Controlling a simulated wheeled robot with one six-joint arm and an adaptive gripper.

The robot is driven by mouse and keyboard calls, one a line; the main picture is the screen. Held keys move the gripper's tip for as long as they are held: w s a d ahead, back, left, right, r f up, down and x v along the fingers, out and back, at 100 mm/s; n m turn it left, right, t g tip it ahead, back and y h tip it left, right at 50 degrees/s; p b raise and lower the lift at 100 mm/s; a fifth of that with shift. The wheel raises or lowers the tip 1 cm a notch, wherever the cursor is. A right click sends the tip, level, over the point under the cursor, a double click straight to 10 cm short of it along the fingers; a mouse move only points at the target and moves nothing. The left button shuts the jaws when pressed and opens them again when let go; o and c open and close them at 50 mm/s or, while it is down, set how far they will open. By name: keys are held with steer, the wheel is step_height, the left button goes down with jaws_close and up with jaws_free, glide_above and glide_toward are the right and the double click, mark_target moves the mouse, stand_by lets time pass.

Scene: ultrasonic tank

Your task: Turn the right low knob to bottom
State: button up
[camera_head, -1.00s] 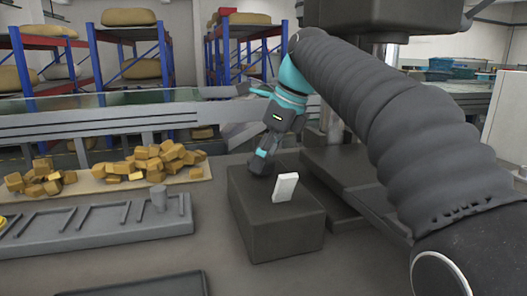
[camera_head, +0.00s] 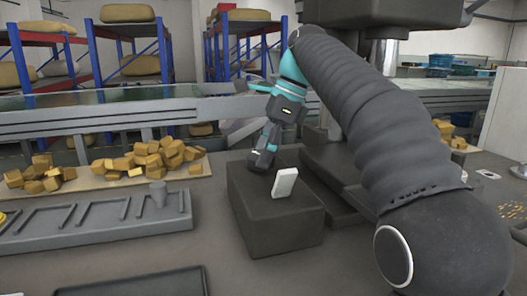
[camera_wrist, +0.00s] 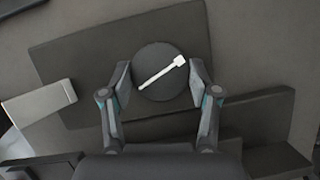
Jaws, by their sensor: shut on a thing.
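The knob (camera_wrist: 158,82) is a dark round disc with a white pointer mark in the wrist view. The mark lies slanted, with its wide end at upper right and its thin end at lower left. My gripper (camera_wrist: 160,78) has one finger on each side of the knob and is shut on it. In the head view my gripper (camera_head: 262,162) points down at the back of the top of a dark box (camera_head: 285,232).
A white upright piece (camera_head: 285,183) stands on the box close to my gripper and also shows in the wrist view (camera_wrist: 38,102). A grey slotted tray (camera_head: 95,226) and a board with yellow-brown blocks (camera_head: 150,160) lie to the left.

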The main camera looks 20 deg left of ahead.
steer(key=o, duration=1.2)
steer(key=shift+c, duration=0.2)
